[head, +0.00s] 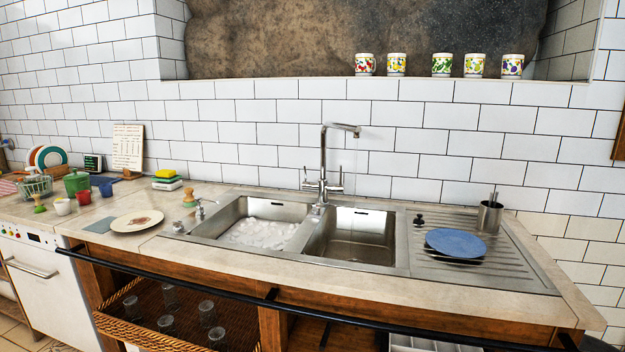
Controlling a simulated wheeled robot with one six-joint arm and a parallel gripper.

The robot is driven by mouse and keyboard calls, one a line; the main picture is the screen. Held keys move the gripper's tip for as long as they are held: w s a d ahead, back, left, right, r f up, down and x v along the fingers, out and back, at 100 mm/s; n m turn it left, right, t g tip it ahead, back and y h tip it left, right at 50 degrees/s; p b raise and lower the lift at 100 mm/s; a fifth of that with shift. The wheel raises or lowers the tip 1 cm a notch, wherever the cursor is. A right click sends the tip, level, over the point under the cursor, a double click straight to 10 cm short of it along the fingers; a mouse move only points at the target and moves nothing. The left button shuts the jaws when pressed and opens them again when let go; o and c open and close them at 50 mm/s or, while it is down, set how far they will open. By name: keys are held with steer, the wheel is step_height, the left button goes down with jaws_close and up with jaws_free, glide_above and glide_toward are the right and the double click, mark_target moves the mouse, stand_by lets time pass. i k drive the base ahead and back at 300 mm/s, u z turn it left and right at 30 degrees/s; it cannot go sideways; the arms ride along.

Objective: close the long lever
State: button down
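A chrome tap (323,160) stands upright behind the double sink, its spout (345,127) turned to the right over the right basin. Two small levers sit low on the tap, a left lever (306,180) and a right lever (340,180). They are too small for me to tell which is longer or how far each is turned. I cannot make out a clear stream of water from the spout. My gripper is not in view, and nothing touches the tap.
The left basin (205,222) holds white foam or clear lumps. A blue plate (456,243) and a metal cup (490,217) stand on the drainer at right. A dark rail (400,327) runs along the counter's front. A plate (137,221) lies at left.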

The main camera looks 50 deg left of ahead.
mark_target(341, 186)
steer(key=u, duration=1.7)
